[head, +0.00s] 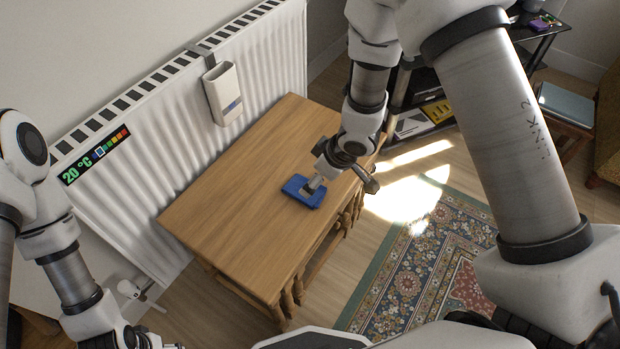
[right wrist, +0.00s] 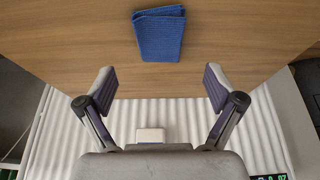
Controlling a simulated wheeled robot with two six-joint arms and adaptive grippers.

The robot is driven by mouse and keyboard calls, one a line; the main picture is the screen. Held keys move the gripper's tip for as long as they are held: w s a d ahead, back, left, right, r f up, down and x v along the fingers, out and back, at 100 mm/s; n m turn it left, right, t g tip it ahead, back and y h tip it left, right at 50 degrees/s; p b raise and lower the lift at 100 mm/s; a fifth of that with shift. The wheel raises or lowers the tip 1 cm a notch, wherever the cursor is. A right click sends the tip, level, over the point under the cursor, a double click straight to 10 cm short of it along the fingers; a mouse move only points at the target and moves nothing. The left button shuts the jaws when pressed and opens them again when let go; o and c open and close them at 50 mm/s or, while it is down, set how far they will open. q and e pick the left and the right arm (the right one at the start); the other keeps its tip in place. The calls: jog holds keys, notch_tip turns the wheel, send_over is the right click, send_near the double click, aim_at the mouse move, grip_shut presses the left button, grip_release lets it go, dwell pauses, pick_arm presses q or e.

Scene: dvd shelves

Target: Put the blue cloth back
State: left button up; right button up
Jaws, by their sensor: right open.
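A folded blue cloth (head: 296,187) lies on the wooden table, near its right-hand long edge. It also shows at the top of the right wrist view (right wrist: 160,38), flat on the wood and beyond the fingertips. My right gripper (right wrist: 160,88) is open, with nothing between its fingers. In the head view my right gripper (head: 340,172) is over the table beside the cloth and partly overlaps it; the exact gap cannot be told. My left gripper (head: 150,342) is at the bottom left, cut off by the frame edge, so its fingers cannot be judged.
The wooden table (head: 250,150) is otherwise bare. A white radiator (head: 185,150) runs behind it, with a white holder (head: 224,97) hung on it and a temperature strip (head: 95,155). A patterned rug (head: 425,275) and a dark shelf (head: 432,112) are to the right.

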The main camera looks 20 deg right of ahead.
jog(key=p+v, duration=0.1)
jog(key=v, duration=0.4)
jog(key=s+d+f+m+g+h, duration=0.1)
jog(key=s+d+f+m, duration=0.2)
jog(key=s+f, duration=0.5)
jog(key=s+d+f+m+g+h, duration=0.1)
jog(key=s+d+f+m+g, duration=0.1)
jog(key=s+f+m, duration=0.3)
jog(key=s+d+f, duration=0.1)
jog(key=s+f, duration=0.3)
jog(key=s, duration=0.5)
jog(key=shift+s+d+g+h, duration=0.25)
jog(key=shift+s+g+h, duration=0.05)
jog(key=shift+s+h, duration=0.1)
jog(key=shift+a, duration=0.1)
